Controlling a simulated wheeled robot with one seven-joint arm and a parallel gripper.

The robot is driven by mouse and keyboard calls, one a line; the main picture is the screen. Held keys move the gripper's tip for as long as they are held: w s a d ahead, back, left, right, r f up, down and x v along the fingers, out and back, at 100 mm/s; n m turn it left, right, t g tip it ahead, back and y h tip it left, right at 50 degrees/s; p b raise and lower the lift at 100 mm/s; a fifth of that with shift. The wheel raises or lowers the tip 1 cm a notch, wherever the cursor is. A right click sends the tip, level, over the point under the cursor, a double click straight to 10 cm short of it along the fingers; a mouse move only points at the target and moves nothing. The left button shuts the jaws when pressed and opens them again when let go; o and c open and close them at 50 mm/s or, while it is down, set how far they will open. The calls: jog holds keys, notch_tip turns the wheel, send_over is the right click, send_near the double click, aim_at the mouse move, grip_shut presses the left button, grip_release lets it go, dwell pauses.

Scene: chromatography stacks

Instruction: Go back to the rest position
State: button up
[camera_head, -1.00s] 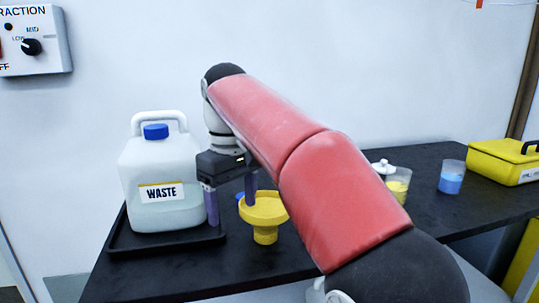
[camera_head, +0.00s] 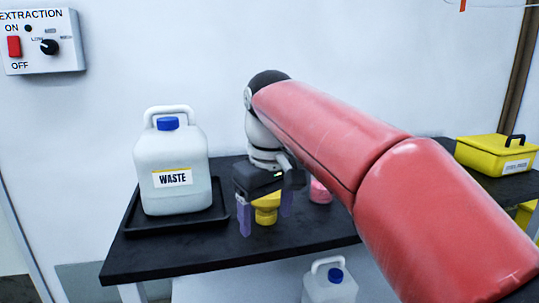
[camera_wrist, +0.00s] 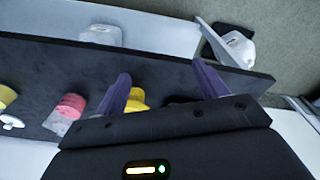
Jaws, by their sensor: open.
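My gripper (camera_head: 265,222) is open, with its two purple fingers apart and pointing down over the black bench (camera_head: 200,252). In the wrist view, a yellow piece (camera_wrist: 137,98) shows beside the left finger, and nothing is seen held between the fingers (camera_wrist: 165,85). My red arm covers much of the right side of the head view.
A white WASTE jug (camera_head: 173,165) with a blue cap stands upright in a black tray (camera_head: 135,226), left of my gripper. A pink-filled beaker (camera_head: 320,190) is right of it. A yellow box (camera_head: 490,155) sits far right. Another white jug (camera_head: 330,284) is below the bench.

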jog(key=s+d+f+m+t, duration=0.4)
jog(key=s+d+f+m, duration=0.3)
jog(key=s+d+f, duration=0.9)
jog(key=shift+m+t, duration=0.3)
